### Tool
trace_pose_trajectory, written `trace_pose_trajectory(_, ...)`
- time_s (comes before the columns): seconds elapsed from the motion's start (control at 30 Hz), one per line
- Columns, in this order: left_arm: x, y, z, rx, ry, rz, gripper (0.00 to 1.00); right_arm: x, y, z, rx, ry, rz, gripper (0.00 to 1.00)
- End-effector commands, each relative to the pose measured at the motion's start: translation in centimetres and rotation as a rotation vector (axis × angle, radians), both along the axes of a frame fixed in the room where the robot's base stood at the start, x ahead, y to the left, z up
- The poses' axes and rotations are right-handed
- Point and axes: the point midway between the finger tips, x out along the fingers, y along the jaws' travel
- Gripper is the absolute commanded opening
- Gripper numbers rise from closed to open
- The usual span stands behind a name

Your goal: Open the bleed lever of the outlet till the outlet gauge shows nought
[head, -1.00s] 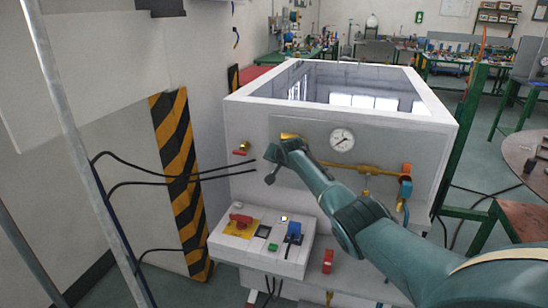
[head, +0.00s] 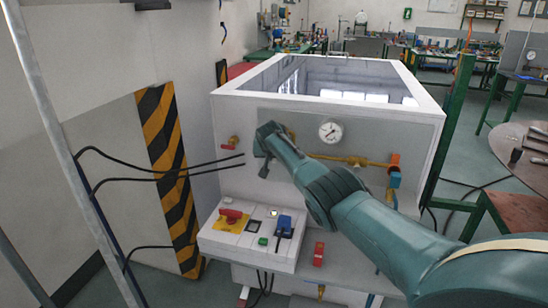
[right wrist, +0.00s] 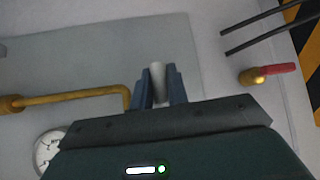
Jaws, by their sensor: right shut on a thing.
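My right gripper (head: 263,170) is at the left part of the grey panel (head: 392,130) on the white cabinet. In the right wrist view its fingers (right wrist: 159,88) are shut on a pale grey cylindrical piece (right wrist: 157,72), near the end of a brass pipe (right wrist: 75,97). I cannot tell whether this piece is the bleed lever. A round white gauge (head: 330,131) sits right of my gripper; it is partly hidden in the wrist view (right wrist: 47,150). Its needle is too small to read surely. A small red-handled brass tap (head: 232,142) stands left of my gripper. My left gripper is out of view.
An orange-handled valve (head: 394,160) is at the pipe's right end. Below is a sloped control box (head: 245,240) with a red switch (head: 231,215). Black cables (head: 150,170) run left of the cabinet. A round table (head: 520,165) stands at right.

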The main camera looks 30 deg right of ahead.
Motion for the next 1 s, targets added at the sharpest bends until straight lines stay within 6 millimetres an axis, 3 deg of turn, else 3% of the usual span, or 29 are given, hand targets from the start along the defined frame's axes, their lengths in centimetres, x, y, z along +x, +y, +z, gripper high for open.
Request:
trace_pose_trajectory(0.2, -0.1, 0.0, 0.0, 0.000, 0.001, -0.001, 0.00, -0.1, -0.1, -0.1, -0.004, 0.007, 0.001, 0.00)
trace_pose_trajectory(0.23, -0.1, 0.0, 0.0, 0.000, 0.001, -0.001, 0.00, -0.1, -0.1, -0.1, -0.004, 0.007, 0.001, 0.18)
trace_pose_trajectory(0.5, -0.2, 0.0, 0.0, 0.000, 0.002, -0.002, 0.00, -0.1, -0.1, -0.1, -0.002, 0.004, 0.000, 0.38)
trace_pose_trajectory(1.0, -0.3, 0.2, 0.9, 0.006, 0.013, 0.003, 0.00, -0.7, 0.5, 1.2, -0.002, 0.002, 0.001, 0.38)
